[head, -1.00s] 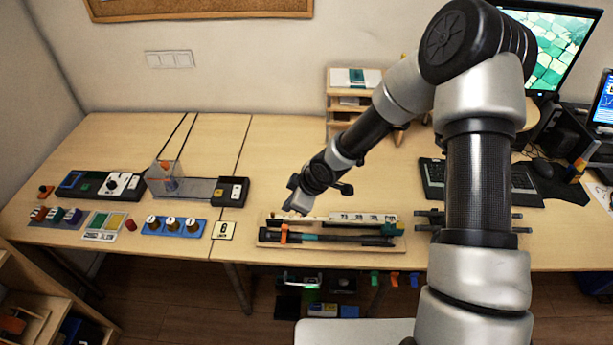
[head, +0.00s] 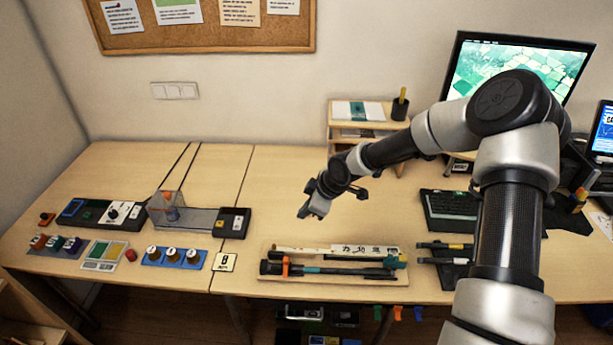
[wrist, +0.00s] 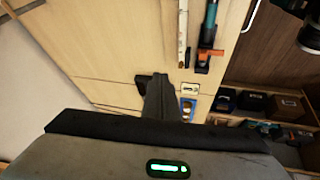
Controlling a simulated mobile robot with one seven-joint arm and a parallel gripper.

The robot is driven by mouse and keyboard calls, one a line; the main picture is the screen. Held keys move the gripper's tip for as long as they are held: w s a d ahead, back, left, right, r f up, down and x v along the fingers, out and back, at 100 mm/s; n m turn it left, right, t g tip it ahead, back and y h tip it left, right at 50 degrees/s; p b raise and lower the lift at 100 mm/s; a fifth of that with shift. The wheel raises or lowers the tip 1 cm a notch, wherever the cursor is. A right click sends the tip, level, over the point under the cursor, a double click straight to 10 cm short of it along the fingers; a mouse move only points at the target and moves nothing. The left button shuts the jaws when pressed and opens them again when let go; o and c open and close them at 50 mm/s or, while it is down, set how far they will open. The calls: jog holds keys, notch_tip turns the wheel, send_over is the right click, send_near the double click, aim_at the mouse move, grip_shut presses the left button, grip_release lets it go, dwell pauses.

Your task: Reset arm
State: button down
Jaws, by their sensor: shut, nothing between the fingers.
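My gripper (head: 308,209) is shut and empty. In the head view it hangs above the bare middle of the table, behind the wooden board with the rods. In the wrist view its fingers (wrist: 160,95) point away over the table top. The arm reaches in from the right, bent at the elbow.
The wooden board (head: 330,279) holds dark rods and a white labelled strip. To the left are a control panel with a clear box (head: 166,205) and a blue knob plate (head: 175,258). A keyboard (head: 450,205) lies right. A small shelf (head: 340,130) stands behind.

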jog(key=s+d+r+m+h, duration=0.2)
jog(key=s+d+r, duration=0.25)
jog(key=r, duration=0.25)
jog(key=s+d+r+m+h, duration=0.2)
jog(key=s+d+r+m, duration=0.1)
jog(key=d+r, duration=0.3)
jog(key=s+d+r+m+h, duration=0.2)
jog(key=s+d+r, duration=0.15)
jog(key=r, duration=0.55)
jog(key=s+d+r+m+t, duration=0.1)
jog(key=s+r+m, duration=0.3)
jog(key=s, duration=0.6)
jog(key=s+d+r+m+t+y, duration=0.1)
jog(key=s+r+m, duration=0.3)
jog(key=s, duration=0.6)
jog(key=shift+r, duration=0.95)
